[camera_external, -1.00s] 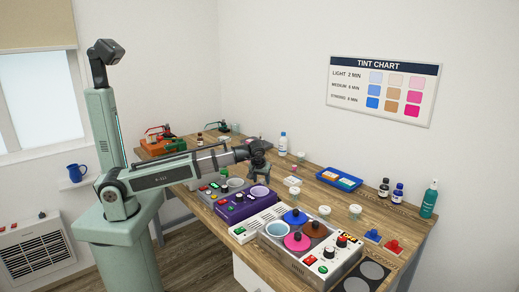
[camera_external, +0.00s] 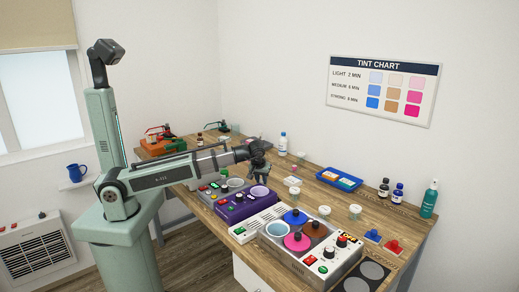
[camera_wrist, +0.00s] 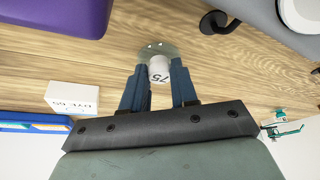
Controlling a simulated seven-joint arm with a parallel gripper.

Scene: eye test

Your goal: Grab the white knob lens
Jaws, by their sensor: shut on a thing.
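The white knob lens shows in the wrist view as a clear round disc with a white knob (camera_wrist: 159,69) marked "75". My gripper (camera_wrist: 157,80) has one blue-grey finger on each side of the knob and is shut on it. The clear disc lies just beyond the fingertips, over the wooden bench. In the external view my gripper (camera_external: 261,174) points down behind the purple unit (camera_external: 238,208). The held lens cannot be made out there. Whether the disc still touches the bench is not clear.
On the wooden bench (camera_external: 400,217), a blue tray (camera_external: 340,179) and several pale round pieces stand to the right. A white dye box (camera_wrist: 72,97) lies left of my fingers in the wrist view. The tint unit (camera_external: 310,250) with coloured discs is at the front.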

